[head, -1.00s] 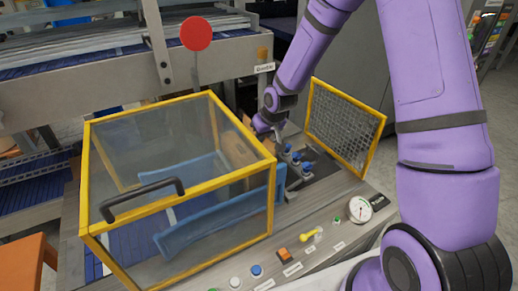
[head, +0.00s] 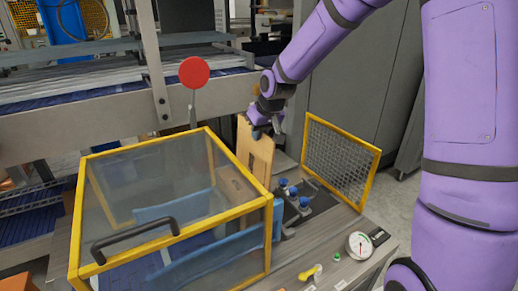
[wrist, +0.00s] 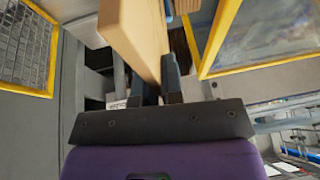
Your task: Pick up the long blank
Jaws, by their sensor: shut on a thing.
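The long blank is a flat tan cardboard piece (head: 256,158). It stands upright behind the right rear corner of the yellow-framed clear guard box, and its lower part is seen through the clear panel. My gripper (head: 262,122) is shut on its upper edge. In the wrist view the blank (wrist: 138,32) stretches away from between the dark fingers of my gripper (wrist: 160,85). Whether its lower end is clear of the machine I cannot tell.
The yellow-framed guard box (head: 172,226) with a black handle stands close at left. A yellow-framed mesh panel (head: 340,160) stands at right. Blue-topped parts (head: 292,190) lie between them. A red disc (head: 195,73) on a post rises behind the box.

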